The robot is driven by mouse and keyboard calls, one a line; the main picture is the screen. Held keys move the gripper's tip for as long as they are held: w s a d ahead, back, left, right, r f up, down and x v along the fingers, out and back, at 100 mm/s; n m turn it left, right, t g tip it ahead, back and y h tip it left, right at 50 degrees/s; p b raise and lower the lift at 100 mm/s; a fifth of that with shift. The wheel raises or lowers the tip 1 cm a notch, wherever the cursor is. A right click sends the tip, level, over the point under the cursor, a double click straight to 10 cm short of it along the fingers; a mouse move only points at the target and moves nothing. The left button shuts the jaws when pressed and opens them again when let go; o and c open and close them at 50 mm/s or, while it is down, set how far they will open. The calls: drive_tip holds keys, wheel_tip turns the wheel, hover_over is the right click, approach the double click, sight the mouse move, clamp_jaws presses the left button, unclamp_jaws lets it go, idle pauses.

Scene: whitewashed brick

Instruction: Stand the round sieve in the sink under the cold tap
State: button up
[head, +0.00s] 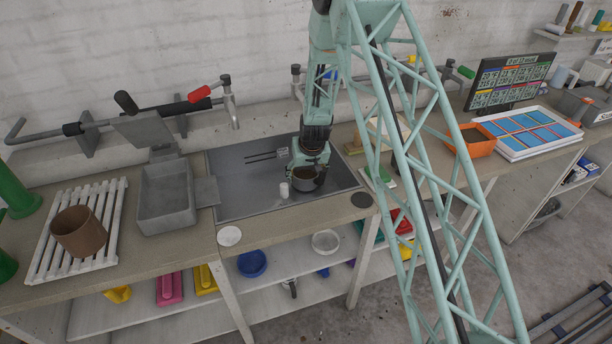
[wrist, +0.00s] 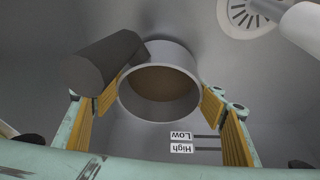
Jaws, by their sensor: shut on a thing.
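The round sieve (wrist: 160,84) is a grey ring with a brownish inside, held between the yellow pads of my gripper (wrist: 161,100) in the wrist view. A thick dark grey cylinder lies against its upper left; I cannot tell whether it is its handle. In the head view the sieve (head: 303,184) is under my gripper (head: 307,172), low in the grey sink (head: 235,185). I cannot tell if it touches the floor. A blue tap handle (head: 330,74) shows behind my arm, partly hidden. A red-handled tap (head: 200,94) is at the sink's back left.
A small white cylinder (head: 284,190) stands just left of the sieve. The drain (wrist: 250,14) shows in the wrist view, with "Low" and "High" marks on the sink. A brown pot (head: 78,232) on a slatted rack and a grey trough (head: 168,200) are left; an orange tray (head: 470,141) is right.

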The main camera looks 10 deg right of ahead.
drive_tip(key=shift+f+b, duration=0.45)
drive_tip(key=shift+f, duration=0.1)
idle(0.4)
drive_tip(key=o, duration=1)
drive_tip(key=shift+s+r, duration=0.1)
drive_tip(key=shift+r, duration=0.1)
drive_tip(key=shift+v, duration=3.5)
drive_tip(key=shift+s, duration=0.1)
drive_tip(key=shift+r, duration=0.1)
